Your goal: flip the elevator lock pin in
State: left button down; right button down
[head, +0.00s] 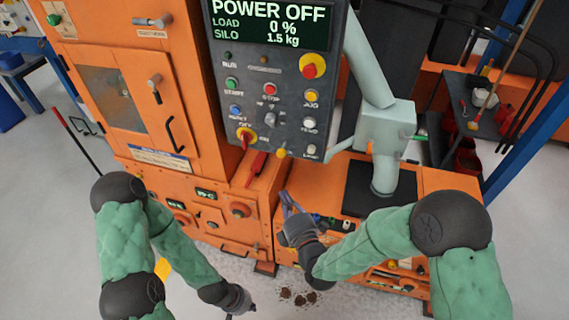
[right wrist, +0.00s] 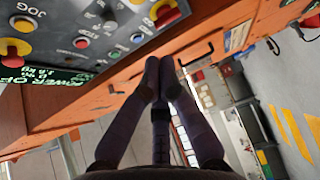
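I cannot make out the elevator lock pin for certain. My right gripper (head: 289,202) is in front of the orange machine, below the control panel (head: 265,110). In the right wrist view its fingers (right wrist: 160,65) are together with nothing seen between them. My left gripper (head: 240,302) is low, over the floor, and its fingers are too small to read.
The panel's screen (head: 268,22) reads POWER OFF, load 0 %, silo 1.5 kg. A red-and-yellow rotary switch (head: 246,135) is on the panel, with a red tag-like part (head: 256,167) below. Brown clumps (head: 300,298) lie on the floor.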

aim_at(284, 148)
jog(key=shift+r, duration=0.2)
jog(key=w+d+b+x, duration=0.1)
jog(key=d+x, duration=0.1)
jog(key=x, duration=1)
jog(key=shift+w+d, duration=0.2)
jog(key=shift+w, duration=0.15)
jog(key=shift+r, duration=0.1)
jog(key=shift+b, duration=0.3)
